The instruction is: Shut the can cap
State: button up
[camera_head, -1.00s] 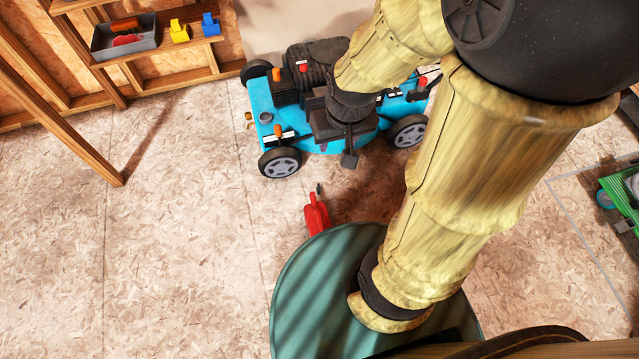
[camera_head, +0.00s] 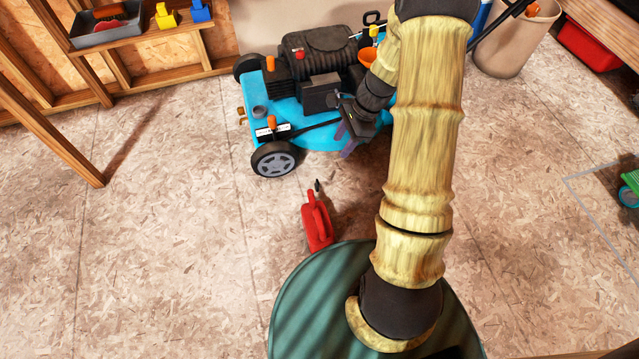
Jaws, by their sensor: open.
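The red can (camera_head: 318,226) stands on the floor in front of the blue mower (camera_head: 345,140), just beyond my rounded green base. A dark spout or tip shows at the can's upper end; I cannot tell how its cap sits. My gripper (camera_head: 344,142) is open, with nothing seen between its fingers. It is over or beside the front right part of the mower's deck, behind the can and apart from it. My arm hides part of the mower's right side.
An orange funnel (camera_head: 378,57) shows at the mower's engine. A beige bin (camera_head: 516,40) stands at the back right, near a red box (camera_head: 590,42). A wooden shelf holds a grey tray (camera_head: 107,24) at the upper left. Floor left of the can is clear.

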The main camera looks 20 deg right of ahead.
dwell(0.3)
jog(key=b, duration=1.1)
send_near(318, 182)
jog(key=x, duration=0.8)
jog(key=shift+a+f, duration=0.2)
jog(key=shift+f, duration=0.1)
jog(key=shift+w, duration=0.1)
jog(key=shift+c, duration=0.4)
grip_shut()
jog(key=shift+p, duration=0.3)
